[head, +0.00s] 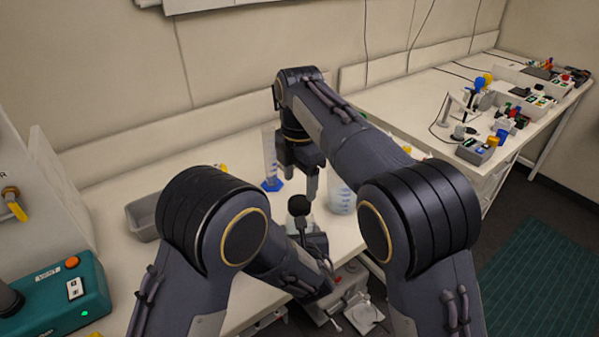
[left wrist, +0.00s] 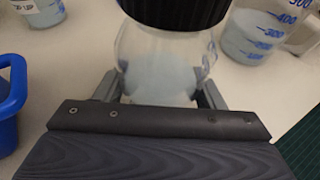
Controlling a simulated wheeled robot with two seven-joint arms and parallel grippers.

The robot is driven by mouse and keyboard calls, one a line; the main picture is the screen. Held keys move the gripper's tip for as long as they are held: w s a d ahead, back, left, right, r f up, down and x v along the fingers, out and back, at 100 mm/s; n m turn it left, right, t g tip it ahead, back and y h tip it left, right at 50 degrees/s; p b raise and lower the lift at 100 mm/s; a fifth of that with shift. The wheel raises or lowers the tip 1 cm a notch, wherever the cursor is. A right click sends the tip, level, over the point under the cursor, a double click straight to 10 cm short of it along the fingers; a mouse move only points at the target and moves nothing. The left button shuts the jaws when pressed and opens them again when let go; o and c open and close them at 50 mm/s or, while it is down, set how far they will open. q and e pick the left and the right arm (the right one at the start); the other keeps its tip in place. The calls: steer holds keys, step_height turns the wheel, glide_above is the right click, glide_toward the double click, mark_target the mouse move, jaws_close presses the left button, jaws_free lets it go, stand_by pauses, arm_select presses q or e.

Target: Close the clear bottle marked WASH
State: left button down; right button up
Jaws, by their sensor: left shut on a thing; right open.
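A clear bottle (left wrist: 165,68) with pale contents fills the middle of the left wrist view; no WASH marking is readable. A black ribbed cap (left wrist: 175,8) is at its mouth; it also shows in the head view (head: 299,205). I cannot tell whether the cap is tight. My left gripper (left wrist: 158,95) is shut on the bottle, one finger on each side, and the bottle looks upright. In the head view the bottle is mostly hidden by my left arm. My right gripper (head: 298,178) is open, fingers pointing down, just above the cap and apparently apart from it.
A graduated beaker (head: 342,198) stands close to the right of the bottle. A cylinder with a blue base (head: 272,184) stands behind, left. A grey tray (head: 143,218) and a teal device (head: 60,298) are farther left. A blue container (left wrist: 10,105) is left in the wrist view.

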mark_target(299, 202)
steer(key=shift+f, duration=3.15)
